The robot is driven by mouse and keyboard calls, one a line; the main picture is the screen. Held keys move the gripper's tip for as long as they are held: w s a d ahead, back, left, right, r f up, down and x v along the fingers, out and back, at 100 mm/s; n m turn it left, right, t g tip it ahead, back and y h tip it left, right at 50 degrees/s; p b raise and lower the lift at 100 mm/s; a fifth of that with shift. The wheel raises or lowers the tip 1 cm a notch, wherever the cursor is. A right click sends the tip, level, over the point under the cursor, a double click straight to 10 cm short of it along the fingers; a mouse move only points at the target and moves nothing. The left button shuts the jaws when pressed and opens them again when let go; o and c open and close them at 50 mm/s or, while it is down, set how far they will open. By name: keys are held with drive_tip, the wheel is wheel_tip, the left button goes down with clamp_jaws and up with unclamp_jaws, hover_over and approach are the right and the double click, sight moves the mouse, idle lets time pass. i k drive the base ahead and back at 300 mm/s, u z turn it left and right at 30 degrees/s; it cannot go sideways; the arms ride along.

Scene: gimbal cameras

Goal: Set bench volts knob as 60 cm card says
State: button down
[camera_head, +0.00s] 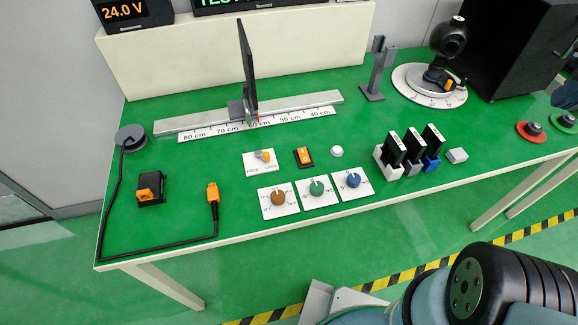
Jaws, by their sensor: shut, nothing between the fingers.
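Three dial plates lie at the front middle of the green bench: a brown knob (278,198), a green knob (317,188) and a blue knob (354,180). Their printed markings are too small to read, so I cannot tell which one is volts. A ruled rail (300,103) has a scale (290,120) marked from 80 cm to 40 cm. A dark upright panel (248,65) stands on it, seen nearly edge-on, near the 60 cm mark. I cannot make out any writing on it. My gripper is out of view; only part of my arm shows at lower right.
A display (123,12) reads 24.0 V. A FREE/LOCK switch (264,157), an orange rocker (304,157) and a white button (336,151) sit behind the dials. Black upright pieces (412,148) stand right of them. A cable with an orange plug (213,195) lies left. Open green surface surrounds the plug.

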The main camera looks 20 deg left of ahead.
sight(277, 197)
drive_tip(key=u, duration=1.65)
drive_tip(key=k, duration=0.5)
drive_tip(key=u, duration=0.05)
drive_tip(key=i, duration=0.5)
